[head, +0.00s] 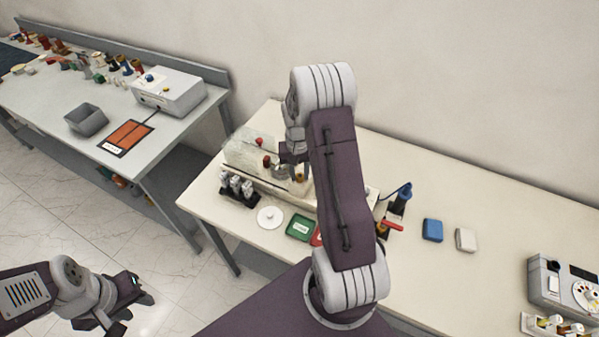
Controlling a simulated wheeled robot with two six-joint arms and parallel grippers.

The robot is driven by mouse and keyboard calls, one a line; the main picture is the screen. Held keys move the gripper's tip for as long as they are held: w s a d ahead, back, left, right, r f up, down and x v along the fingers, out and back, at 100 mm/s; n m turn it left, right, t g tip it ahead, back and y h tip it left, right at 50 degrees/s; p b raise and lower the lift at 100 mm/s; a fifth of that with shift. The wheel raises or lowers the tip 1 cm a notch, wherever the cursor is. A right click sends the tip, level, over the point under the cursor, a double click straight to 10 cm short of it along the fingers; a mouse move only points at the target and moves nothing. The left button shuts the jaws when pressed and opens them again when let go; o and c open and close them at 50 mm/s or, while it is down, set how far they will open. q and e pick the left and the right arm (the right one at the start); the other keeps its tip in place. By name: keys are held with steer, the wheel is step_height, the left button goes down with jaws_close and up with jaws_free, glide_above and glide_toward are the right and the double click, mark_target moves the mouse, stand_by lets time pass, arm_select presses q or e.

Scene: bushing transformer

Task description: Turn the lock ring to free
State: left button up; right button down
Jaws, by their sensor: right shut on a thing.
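The transformer unit (250,152) stands on the cream table, a pale, partly clear block with red caps on top. A grey ring (282,171), which looks like the lock ring, sits at its right part. My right gripper (293,158) reaches down to it from above and is shut on it. The contact is small and partly hidden by the gripper and my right arm. My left gripper (128,308) hangs at the lower left over the floor, far from the unit. Its finger gap is not clear.
A dark rack (237,190) with grey parts, a white disc (269,217) and a green tray (300,227) lie in front of the unit. Blue (432,230) and white (465,239) blocks lie to the right. A grey bench (60,90) stands at left, across a gap.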

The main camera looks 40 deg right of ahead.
mark_target(299, 176)
steer(key=n, duration=0.6)
steer(key=shift+w+r+p, duration=0.1)
steer(key=shift+p, duration=0.25)
steer(key=shift+n, duration=0.3)
steer(key=c, duration=1.1)
jaws_free()
steer(key=shift+c, duration=0.2)
step_height(299, 176, up, 8)
steer(key=shift+a+f+b, duration=0.1)
steer(key=shift+a+b, duration=0.05)
steer(key=shift+b, duration=0.75)
steer(key=shift+r, duration=0.55)
